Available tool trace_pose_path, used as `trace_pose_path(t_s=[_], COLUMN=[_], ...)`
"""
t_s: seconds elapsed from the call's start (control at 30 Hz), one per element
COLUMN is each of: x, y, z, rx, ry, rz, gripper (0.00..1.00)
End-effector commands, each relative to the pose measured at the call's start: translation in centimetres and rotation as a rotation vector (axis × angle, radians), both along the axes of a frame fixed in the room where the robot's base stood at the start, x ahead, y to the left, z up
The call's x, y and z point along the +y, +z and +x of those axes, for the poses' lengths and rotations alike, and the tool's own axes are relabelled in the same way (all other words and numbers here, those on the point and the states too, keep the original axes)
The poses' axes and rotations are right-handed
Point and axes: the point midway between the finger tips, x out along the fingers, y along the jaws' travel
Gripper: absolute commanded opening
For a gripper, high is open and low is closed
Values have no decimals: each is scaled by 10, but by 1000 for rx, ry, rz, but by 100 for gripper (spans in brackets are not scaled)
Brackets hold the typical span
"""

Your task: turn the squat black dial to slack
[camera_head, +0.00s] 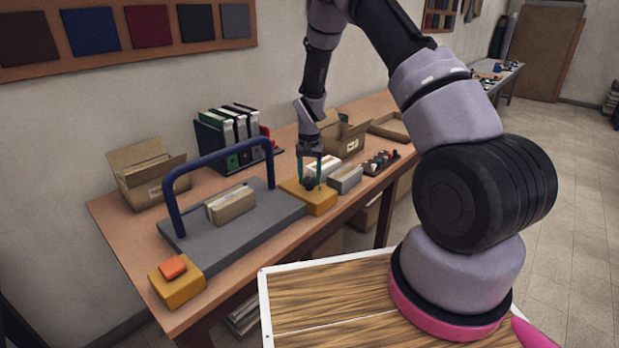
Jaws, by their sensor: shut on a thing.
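The squat black dial (309,183) sits on top of a yellow block (322,204) at the right end of the grey press base. My gripper (310,178) points down from above with its teal fingers on either side of the dial, shut on it. The fingers hide much of the dial. Any marks for slack are too small to make out.
A blue hoop handle (173,200) arches over the grey base (190,236), where a tan block (231,204) lies. A second yellow block (178,290) with an orange button (173,266) is at the front left. Grey boxes (346,180) stand close right; binders (232,135) stand behind.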

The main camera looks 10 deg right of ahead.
Motion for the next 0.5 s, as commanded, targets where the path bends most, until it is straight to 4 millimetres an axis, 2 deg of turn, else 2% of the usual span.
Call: trace_pose_path(t_s=[0.5], x=[-1], y=[1], z=[1], rx=[-2], ry=[488], rz=[0], gripper=[3])
